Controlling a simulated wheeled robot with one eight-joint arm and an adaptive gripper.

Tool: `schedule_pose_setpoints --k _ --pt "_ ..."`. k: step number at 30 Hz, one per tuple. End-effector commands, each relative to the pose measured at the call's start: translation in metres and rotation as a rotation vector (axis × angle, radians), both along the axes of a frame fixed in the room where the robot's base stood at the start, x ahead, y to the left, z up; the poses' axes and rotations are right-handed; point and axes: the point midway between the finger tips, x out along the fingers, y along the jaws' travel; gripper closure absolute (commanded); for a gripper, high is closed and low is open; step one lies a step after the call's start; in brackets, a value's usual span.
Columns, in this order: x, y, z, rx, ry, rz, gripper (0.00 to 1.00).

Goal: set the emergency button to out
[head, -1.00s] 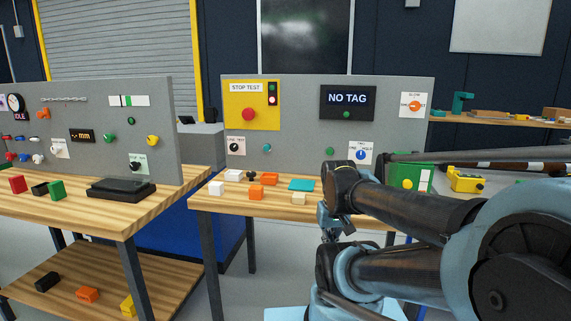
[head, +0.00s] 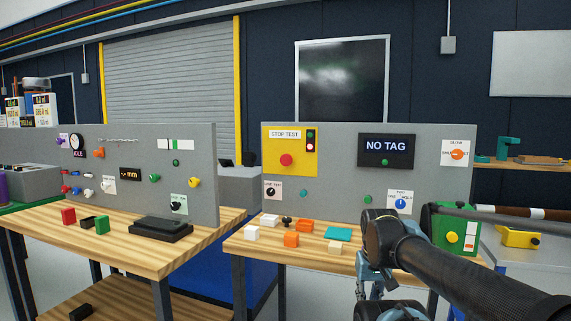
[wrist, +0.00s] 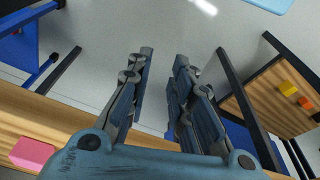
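The emergency button (head: 287,160) is a red round knob on a yellow plate (head: 270,137) labelled STOP TEST, on the grey panel of the right bench. I cannot tell from here whether the button is in or out. My gripper hangs low in front of the right bench in the head view, partly cut off and well right of and below the button. In the wrist view, my gripper (wrist: 164,57) points down toward the floor, its two fingers apart with nothing between them.
The right bench (head: 262,256) carries several small blocks and a teal plate (head: 338,234). The panel also holds a NO TAG screen (head: 386,147) and dials. A left bench (head: 110,253) stands beside it. The wrist view shows a pink block (wrist: 32,153) near a wooden edge.

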Motion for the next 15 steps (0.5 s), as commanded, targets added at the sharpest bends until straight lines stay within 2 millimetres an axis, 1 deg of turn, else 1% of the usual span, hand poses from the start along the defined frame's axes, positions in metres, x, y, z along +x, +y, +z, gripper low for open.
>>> schedule_pose_setpoints --k 1,2,3,4,5,6,8,9,11,15 --pt "0.005 0.0 0.008 -0.005 -0.004 -0.003 0.59" --pt "0.009 0.0 0.014 -0.011 -0.006 -0.007 0.52" --pt "0.018 0.0 0.025 -0.019 -0.011 -0.014 0.43" --pt "0.025 0.0 0.034 -0.027 -0.016 -0.018 0.37" --pt "0.034 0.0 0.044 -0.036 -0.022 -0.027 0.34" --pt "0.045 0.001 0.059 -0.047 -0.031 -0.038 0.34" --pt "0.064 0.004 0.083 -0.065 -0.047 -0.056 0.34" --pt "0.077 0.006 0.098 -0.077 -0.059 -0.067 0.34" --pt "0.097 0.011 0.121 -0.093 -0.08 -0.085 0.34" --pt "0.144 0.027 0.172 -0.123 -0.132 -0.125 0.34"
